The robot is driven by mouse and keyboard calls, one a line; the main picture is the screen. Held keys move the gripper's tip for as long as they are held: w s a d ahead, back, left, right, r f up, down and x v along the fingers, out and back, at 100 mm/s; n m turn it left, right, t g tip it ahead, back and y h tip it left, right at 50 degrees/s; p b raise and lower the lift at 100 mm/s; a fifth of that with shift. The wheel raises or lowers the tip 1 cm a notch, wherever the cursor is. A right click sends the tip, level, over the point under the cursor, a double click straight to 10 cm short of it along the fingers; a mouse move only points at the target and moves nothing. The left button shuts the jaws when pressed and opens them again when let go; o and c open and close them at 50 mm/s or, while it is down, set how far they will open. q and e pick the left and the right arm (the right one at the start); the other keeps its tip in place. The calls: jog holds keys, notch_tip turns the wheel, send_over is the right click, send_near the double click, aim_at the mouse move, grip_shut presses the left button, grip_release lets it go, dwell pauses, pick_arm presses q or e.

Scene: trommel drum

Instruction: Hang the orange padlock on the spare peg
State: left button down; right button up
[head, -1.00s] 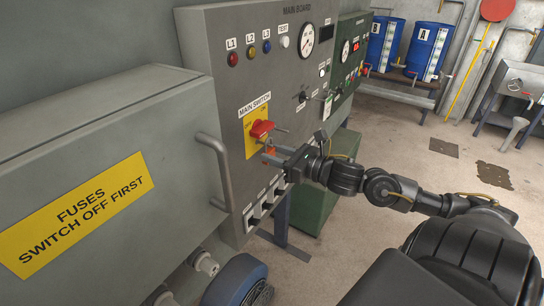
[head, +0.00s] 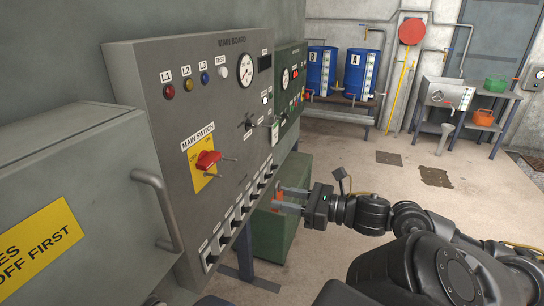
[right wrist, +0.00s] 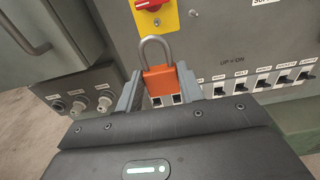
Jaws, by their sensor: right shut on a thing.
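The orange padlock (right wrist: 160,81) with a grey shackle is between the fingers of my right gripper (right wrist: 157,90), which is shut on its body. The shackle points up and looks closed in the right wrist view. In the head view my right gripper (head: 279,200) is in front of the main board, to the right of and below the main switch, with a bit of orange between its fingers. The red main switch handle (head: 207,160) sits on a yellow plate (head: 195,166). A small pin (head: 230,159) sticks out just right of it; I cannot tell if this is the spare peg. My left gripper is out of view.
The grey main board (head: 130,70) carries a row of breakers (head: 236,214) along its bottom. A fuse box with a bar handle (head: 157,205) juts out at left. A green cabinet (head: 280,235) stands behind my gripper. Open floor lies to the right.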

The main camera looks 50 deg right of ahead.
jog(key=shift+s+d, duration=0.1)
jog(key=shift+s, duration=0.15)
jog(key=shift+r+p, duration=0.4)
dwell(0.3)
jog(key=shift+p+v, duration=0.35)
jog(key=shift+v, duration=1.8)
jog(key=shift+s+d+f, duration=0.1)
jog(key=shift+s, duration=0.05)
jog(key=shift+v, duration=2.9)
jog(key=shift+f, duration=0.25)
